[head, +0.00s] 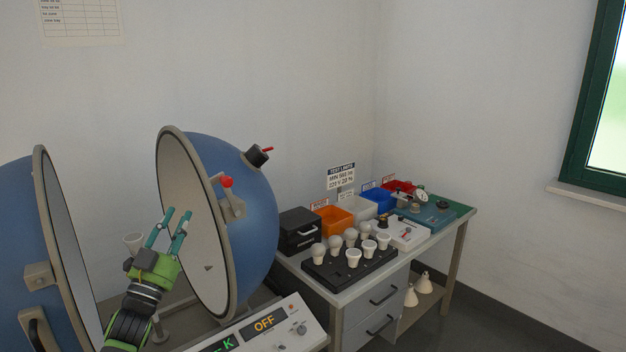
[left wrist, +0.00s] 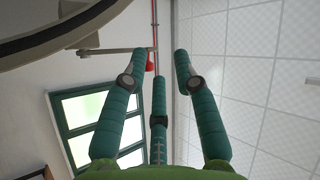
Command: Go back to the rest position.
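My left gripper (head: 172,222) is in front of the open face of the blue sphere half (head: 253,215), with its fingers pointing up. In the left wrist view its teal fingers (left wrist: 158,70) are spread with nothing between them, so it is open and empty. A white bulb (head: 133,242) shows just left of the gripper, between the two sphere halves; what holds it is partly hidden by my arm. The other blue sphere half (head: 18,235) stands at the left edge. My right gripper is not in view.
A control panel (head: 278,327) reading OFF is at the front. The bench (head: 462,217) at right holds a black tray (head: 325,272) of several white bulbs, coloured bins and a meter (head: 421,195). The sphere rim (left wrist: 60,38) is close to the fingers in the left wrist view.

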